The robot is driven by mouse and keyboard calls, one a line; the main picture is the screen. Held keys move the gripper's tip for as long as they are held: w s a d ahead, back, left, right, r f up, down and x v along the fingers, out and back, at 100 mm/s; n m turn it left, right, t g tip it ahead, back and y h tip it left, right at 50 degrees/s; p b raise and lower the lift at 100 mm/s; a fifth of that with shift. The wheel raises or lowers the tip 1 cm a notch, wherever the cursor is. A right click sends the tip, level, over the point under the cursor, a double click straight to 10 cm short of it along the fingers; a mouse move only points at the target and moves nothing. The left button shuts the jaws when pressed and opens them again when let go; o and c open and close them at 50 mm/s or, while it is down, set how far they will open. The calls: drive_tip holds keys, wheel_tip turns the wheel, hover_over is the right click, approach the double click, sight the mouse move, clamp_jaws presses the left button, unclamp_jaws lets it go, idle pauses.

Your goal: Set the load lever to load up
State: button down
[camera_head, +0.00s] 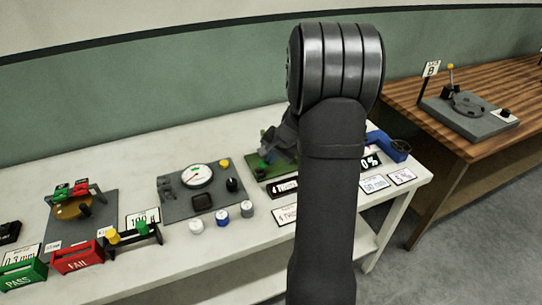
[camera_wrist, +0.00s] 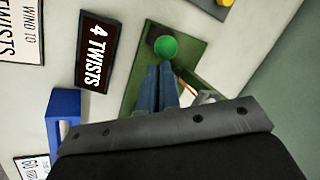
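No lever in view carries a readable load label, so I cannot tell which one is the load lever. A yellow-knobbed upright lever (camera_head: 450,68) stands on a grey device at the right. The gauge device (camera_head: 172,205) has a yellow knob (camera_head: 224,163) and a black knob (camera_head: 232,185). My gripper (camera_head: 270,150) is over the green board (camera_head: 262,172), partly hidden by my arm. In the wrist view my gripper's fingers (camera_wrist: 159,68) lie side by side and look shut, with nothing visible between them. Their tips are close to a green round cap (camera_wrist: 166,47); contact is unclear.
A "4 TWISTS" sign (camera_wrist: 96,52) and a blue block (camera_wrist: 64,110) are beside the board. The white table also holds PASS (camera_head: 22,277) and FAIL (camera_head: 77,257) bins and several coloured knobs. A brown table (camera_head: 400,92) stands at the right, across a gap.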

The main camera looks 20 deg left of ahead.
drive_tip(key=s+d+r, duration=0.3)
drive_tip(key=d+r, duration=0.3)
drive_tip(key=r, duration=0.1)
drive_tip(key=shift+s+r, duration=0.25)
drive_tip(key=shift+r, duration=0.15)
